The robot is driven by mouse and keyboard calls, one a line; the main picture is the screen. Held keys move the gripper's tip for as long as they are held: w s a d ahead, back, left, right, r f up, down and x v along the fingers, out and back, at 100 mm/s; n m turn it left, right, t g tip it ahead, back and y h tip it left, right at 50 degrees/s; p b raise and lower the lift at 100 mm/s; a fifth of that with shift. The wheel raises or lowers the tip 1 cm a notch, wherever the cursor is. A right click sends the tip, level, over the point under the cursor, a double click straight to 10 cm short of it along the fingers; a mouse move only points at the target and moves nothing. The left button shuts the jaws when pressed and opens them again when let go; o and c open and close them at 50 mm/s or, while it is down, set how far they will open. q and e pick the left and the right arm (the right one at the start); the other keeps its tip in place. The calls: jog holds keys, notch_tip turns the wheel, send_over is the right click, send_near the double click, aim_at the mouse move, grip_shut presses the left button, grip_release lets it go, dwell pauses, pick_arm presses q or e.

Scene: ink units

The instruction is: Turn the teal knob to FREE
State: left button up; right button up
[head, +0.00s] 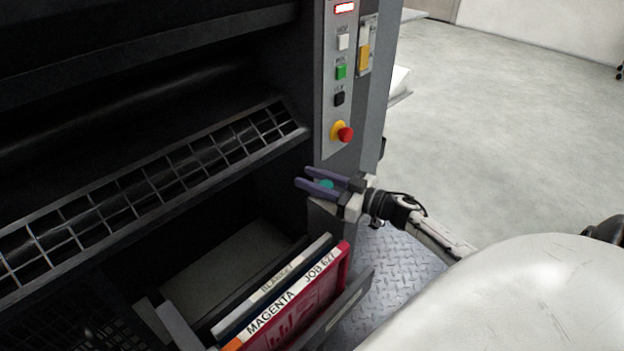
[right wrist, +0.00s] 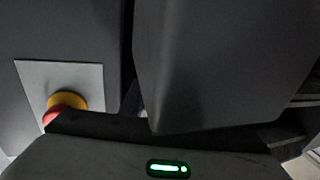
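The teal knob (head: 326,184) shows as a small patch of teal on the machine's side post, below the red emergency button. My right gripper (head: 308,183) is at the knob in the head view, its two purple-grey fingers apart with the teal showing between them. I cannot tell whether the fingers touch it. The knob's pointer and any FREE marking are hidden or too small to read. In the right wrist view the knob cannot be made out.
The red emergency button (head: 345,134) on its yellow collar sits just above my right gripper; it also shows in the right wrist view (right wrist: 66,104). A grid guard (head: 150,190) is to the left. A rack with a magenta plate (head: 300,305) stands below. Open floor lies right.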

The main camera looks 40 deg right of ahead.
pick_arm(q)
jog(key=shift+a+r+p, duration=0.1)
jog(key=shift+p, duration=0.3)
pick_arm(e)
jog(key=shift+r, duration=0.1)
